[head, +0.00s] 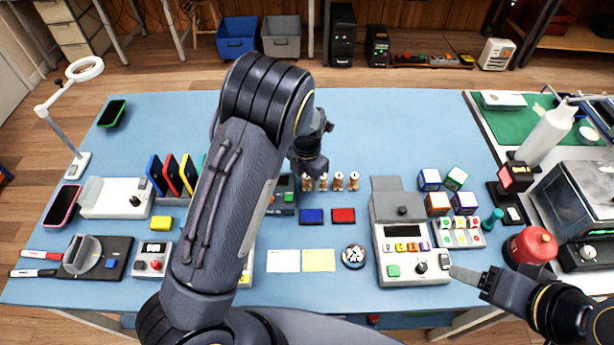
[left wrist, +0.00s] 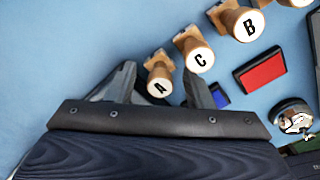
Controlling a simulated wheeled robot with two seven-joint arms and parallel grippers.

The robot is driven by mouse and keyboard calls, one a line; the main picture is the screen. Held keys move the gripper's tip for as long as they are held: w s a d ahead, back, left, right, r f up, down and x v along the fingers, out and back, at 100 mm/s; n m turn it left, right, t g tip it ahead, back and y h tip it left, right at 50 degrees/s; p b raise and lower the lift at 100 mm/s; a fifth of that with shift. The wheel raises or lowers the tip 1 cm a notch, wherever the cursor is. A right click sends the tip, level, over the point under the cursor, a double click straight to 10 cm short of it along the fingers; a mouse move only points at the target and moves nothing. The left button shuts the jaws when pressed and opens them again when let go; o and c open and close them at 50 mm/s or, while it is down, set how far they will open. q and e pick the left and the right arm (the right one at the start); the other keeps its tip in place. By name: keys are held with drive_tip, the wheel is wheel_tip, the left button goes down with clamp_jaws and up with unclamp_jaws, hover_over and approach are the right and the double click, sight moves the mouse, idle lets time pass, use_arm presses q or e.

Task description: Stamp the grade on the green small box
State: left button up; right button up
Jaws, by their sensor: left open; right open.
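The green small box (head: 456,178) is a white cube with green faces at the right, in a cluster with blue, orange and purple cubes. Wooden stamps stand in a row near the middle; the left wrist view shows lettered tops: stamp A (left wrist: 158,86), stamp C (left wrist: 200,59), stamp B (left wrist: 248,27) and part of another. My left gripper (head: 310,163) is open at the row's left end, with stamp A showing between its fingers (left wrist: 160,76); I cannot tell whether they touch it. My right gripper (head: 468,276) is open and empty at the lower right.
A blue ink pad (head: 311,216) and a red ink pad (head: 343,215) lie in front of the stamps. White (head: 283,261) and yellow (head: 319,260) cards lie nearer. A grey device (head: 408,240) stands left of the cubes. The table's back middle is clear.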

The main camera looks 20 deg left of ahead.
use_arm(q)
wheel_tip(320, 180, up, 8)
drive_tip(key=shift+f, duration=0.1)
idle(0.4)
drive_tip(key=shift+s, duration=0.1)
